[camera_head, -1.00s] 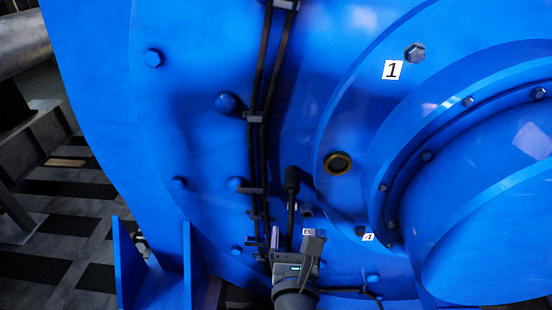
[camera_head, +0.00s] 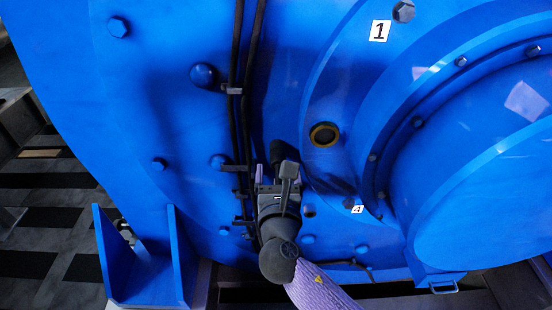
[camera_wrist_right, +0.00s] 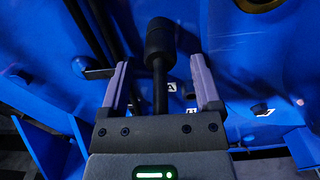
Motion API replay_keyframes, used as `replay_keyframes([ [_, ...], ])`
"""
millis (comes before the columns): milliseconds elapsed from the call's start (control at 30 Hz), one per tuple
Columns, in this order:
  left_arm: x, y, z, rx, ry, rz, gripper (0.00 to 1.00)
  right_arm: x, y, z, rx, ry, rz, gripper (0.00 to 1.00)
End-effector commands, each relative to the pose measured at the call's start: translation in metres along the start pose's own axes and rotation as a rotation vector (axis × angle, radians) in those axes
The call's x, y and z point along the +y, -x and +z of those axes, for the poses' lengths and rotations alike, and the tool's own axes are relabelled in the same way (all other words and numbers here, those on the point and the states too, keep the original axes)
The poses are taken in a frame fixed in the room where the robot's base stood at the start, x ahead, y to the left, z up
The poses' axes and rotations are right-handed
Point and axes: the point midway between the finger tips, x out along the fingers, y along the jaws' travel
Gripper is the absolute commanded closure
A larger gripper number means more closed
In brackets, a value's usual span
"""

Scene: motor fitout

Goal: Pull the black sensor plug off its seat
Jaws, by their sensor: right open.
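The black sensor plug (camera_wrist_right: 160,38) is a dark cylinder on the blue motor housing, with a black cable hanging down from it in the right wrist view. In the head view its upper part (camera_head: 277,151) shows just above my right gripper, which hides the rest. My right gripper (camera_wrist_right: 157,64) is open, its two grey fingers on either side of the cable and the plug's lower end. The plug's thick body lies mostly beyond the fingertips, and a gap shows on each side. In the head view the right gripper (camera_head: 274,176) lies in front of the housing. My left gripper is out of view.
Black cables in clips (camera_head: 240,125) run down the housing left of the gripper. A brass-rimmed port (camera_head: 324,134), bolts and a label marked 1 (camera_head: 380,31) are at the right. A blue bracket (camera_head: 145,265) stands at the lower left.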

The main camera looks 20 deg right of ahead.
Motion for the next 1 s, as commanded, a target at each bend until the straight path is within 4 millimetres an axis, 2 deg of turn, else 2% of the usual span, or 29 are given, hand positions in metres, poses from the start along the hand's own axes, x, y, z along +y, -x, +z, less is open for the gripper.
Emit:
replay_keyframes([
  [100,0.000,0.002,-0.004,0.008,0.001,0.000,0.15,-0.001,-0.014,0.002,-0.002,-0.001,-0.002,0.18],
  [300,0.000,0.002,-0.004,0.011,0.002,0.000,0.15,0.000,-0.027,0.002,-0.002,-0.002,-0.001,0.18],
  [1000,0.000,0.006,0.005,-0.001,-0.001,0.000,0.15,0.000,-0.028,0.003,-0.001,-0.002,-0.001,0.18],
])
